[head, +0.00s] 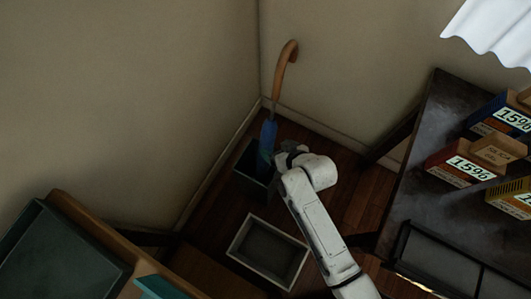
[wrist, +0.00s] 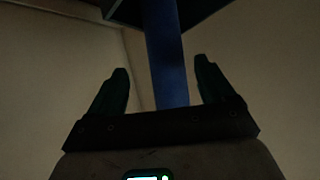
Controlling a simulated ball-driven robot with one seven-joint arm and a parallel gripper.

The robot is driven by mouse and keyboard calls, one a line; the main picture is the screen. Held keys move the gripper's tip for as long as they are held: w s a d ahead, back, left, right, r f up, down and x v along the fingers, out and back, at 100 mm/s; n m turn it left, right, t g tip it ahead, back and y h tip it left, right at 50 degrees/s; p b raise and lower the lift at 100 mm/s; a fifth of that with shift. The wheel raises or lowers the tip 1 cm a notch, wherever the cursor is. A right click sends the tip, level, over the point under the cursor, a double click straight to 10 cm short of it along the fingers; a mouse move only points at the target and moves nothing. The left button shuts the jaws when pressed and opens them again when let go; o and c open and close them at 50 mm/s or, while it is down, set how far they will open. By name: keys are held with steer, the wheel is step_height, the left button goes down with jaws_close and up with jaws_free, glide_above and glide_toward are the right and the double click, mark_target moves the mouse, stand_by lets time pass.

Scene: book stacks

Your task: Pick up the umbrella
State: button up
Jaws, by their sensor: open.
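The umbrella stands in the corner, with a curved brown wooden handle (head: 284,72) at the top and a blue folded body (head: 268,137) below. Its lower end is inside a dark square bin (head: 250,178) on the floor. In the head view my gripper (head: 283,160) is right beside the blue part, just above the bin's rim, and my wrist partly hides the spot. In the wrist view the blue umbrella shaft (wrist: 167,60) runs between the two dark fingers of my gripper (wrist: 163,85). The fingers are apart, with a gap on both sides of the shaft.
A grey open box (head: 234,246) sits on the floor in front of the bin. A dark table (head: 436,125) with several "15%" boxes (head: 468,165) is at the right. A wooden-edged piece of furniture (head: 100,232) is at lower left. Walls (head: 170,80) close in behind the umbrella.

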mark_target(271, 149)
steer(key=b+x, duration=0.1)
steer(key=x, duration=0.4)
steer(key=shift+s+a+f+b, duration=0.15)
steer(key=shift+s+a+b, duration=0.05)
steer(key=shift+s+b, duration=0.25)
steer(key=shift+w+a+f, duration=0.15)
steer(key=shift+w, duration=0.1)
jaws_close()
